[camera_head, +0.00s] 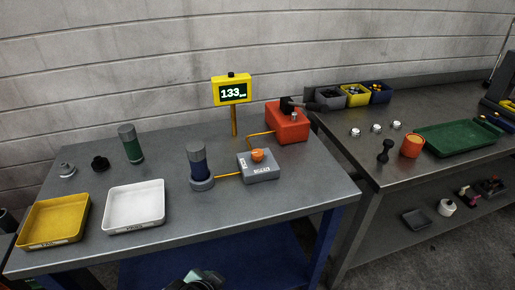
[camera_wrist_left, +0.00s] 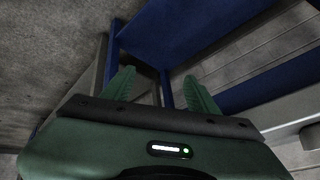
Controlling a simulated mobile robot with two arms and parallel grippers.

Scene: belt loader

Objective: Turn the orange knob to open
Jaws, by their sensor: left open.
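The orange knob (camera_head: 257,155) sits on top of a small grey box (camera_head: 258,172) on the near grey workbench (camera_head: 230,225). White labels show on the box, too small to read. A yellow hose (camera_head: 229,176) links the box to a dark blue cylinder (camera_head: 197,162) standing in a grey base. My left gripper (camera_wrist_left: 157,82) is open, with nothing between its green fingers, and faces the blue bench frame. Part of a dark and green gripper shows at the bottom edge of the head view, below the bench front and well away from the knob. My right gripper is not in view.
A yellow display (camera_head: 232,90) reading 133 stands behind the knob box, beside a red box (camera_head: 287,122). A yellow tray (camera_head: 55,220), a white tray (camera_head: 135,205) and a green-banded cylinder (camera_head: 131,145) stand left. The bench front before the knob box is clear.

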